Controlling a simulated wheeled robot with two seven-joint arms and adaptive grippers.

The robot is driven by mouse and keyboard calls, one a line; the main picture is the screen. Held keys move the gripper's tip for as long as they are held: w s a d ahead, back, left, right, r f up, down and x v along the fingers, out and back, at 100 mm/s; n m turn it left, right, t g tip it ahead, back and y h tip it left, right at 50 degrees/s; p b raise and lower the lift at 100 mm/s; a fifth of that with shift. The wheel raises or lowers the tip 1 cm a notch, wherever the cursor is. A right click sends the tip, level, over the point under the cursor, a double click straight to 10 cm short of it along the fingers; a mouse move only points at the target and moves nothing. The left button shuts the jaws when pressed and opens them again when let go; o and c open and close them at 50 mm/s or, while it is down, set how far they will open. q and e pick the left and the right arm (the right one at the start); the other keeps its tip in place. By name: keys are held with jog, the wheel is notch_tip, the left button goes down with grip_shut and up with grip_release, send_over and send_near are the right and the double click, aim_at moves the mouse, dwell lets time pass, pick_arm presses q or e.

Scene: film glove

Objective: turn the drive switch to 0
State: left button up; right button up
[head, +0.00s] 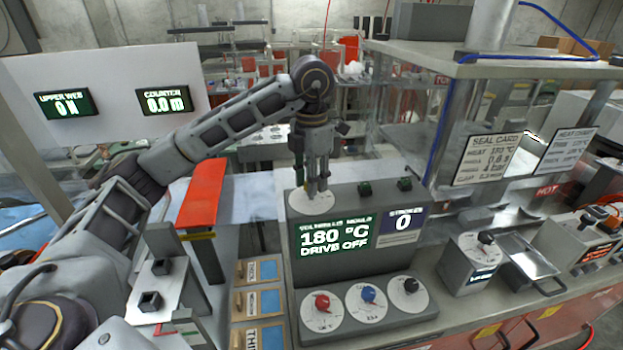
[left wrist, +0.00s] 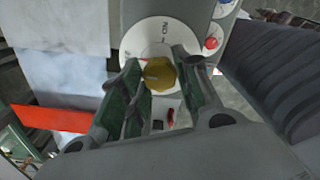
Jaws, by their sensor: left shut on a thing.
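The drive switch is a yellow knob (left wrist: 160,74) on a round white dial plate (left wrist: 147,36), seen in the left wrist view. Small dark lettering on the plate is hard to read, and I cannot tell which mark the knob points to. In the head view the white plate (head: 300,206) lies on top of the grey control box, at its left end. The fingers hide the knob in the head view. The box's display (head: 333,238) reads 180 °C and DRIVE OFF. My right gripper is out of view.
The box's lower front carries red (head: 322,302), blue (head: 368,293) and black (head: 411,285) knobs. A glass-sided machine (head: 490,45) stands to the right; wooden trays (head: 258,302) lie to the left.

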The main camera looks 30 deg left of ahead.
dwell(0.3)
pick_arm(q)
jog(key=o, duration=1)
jog(key=shift+r, duration=0.2)
jog(key=shift+r, duration=5.8)
